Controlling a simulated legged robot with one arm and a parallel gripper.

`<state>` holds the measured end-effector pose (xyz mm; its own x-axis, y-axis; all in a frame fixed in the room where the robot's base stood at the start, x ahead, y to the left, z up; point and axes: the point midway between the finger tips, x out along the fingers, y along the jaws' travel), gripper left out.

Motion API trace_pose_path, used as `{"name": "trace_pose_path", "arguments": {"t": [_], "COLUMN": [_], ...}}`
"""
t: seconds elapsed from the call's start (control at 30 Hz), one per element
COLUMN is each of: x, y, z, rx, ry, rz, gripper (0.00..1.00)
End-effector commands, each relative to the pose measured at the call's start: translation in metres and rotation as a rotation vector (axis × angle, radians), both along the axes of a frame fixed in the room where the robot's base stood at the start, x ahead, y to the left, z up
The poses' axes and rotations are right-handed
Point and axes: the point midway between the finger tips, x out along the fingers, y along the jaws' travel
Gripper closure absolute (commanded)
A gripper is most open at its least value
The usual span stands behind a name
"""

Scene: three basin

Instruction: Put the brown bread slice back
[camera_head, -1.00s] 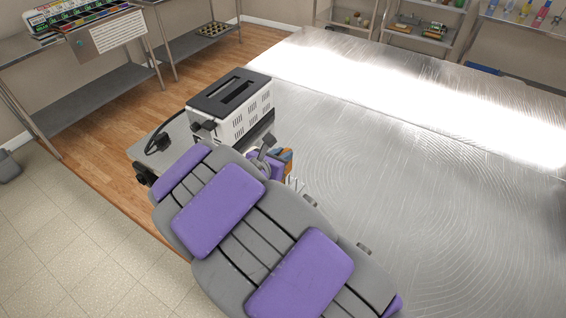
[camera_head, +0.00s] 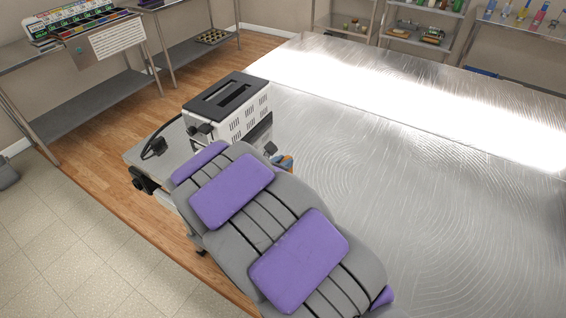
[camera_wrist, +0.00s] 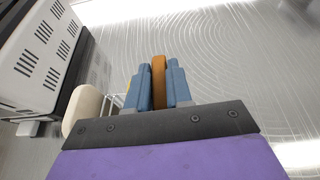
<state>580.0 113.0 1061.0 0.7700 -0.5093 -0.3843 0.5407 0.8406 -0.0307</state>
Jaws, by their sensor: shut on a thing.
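The brown bread slice (camera_wrist: 158,82) is held upright, edge-on, between the two blue fingers of my gripper (camera_wrist: 159,80) in the wrist view. My gripper is shut on it. In the head view, only a small blue and orange part of my gripper (camera_head: 285,162) shows past my arm, beside the toaster. A white wire rack (camera_wrist: 115,101) shows partly behind the fingers in the wrist view, largely hidden. A cream rounded thing, perhaps another bread slice (camera_wrist: 84,110), stands left of the fingers.
The white toaster (camera_head: 228,108) with a black slotted top stands close to the left of my gripper; its side fills the left of the wrist view. The steel table (camera_head: 420,190) is clear to the right. Shelves stand along the far wall.

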Motion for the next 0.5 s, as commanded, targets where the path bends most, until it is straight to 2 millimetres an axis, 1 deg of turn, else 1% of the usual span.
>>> {"name": "trace_pose_path", "arguments": {"t": [0.2, 0.23, 0.5], "x": [-0.0002, -0.0002, -0.0002], "y": [0.0006, 0.0006, -0.0031], "z": [-0.0072, -0.0073, -0.0054], "rx": [0.0, 0.001, 0.005], "ry": [0.0, -0.001, -0.001], "rz": [-0.001, 0.0, -0.001], "gripper": [1.0, 0.79, 0.55]}}
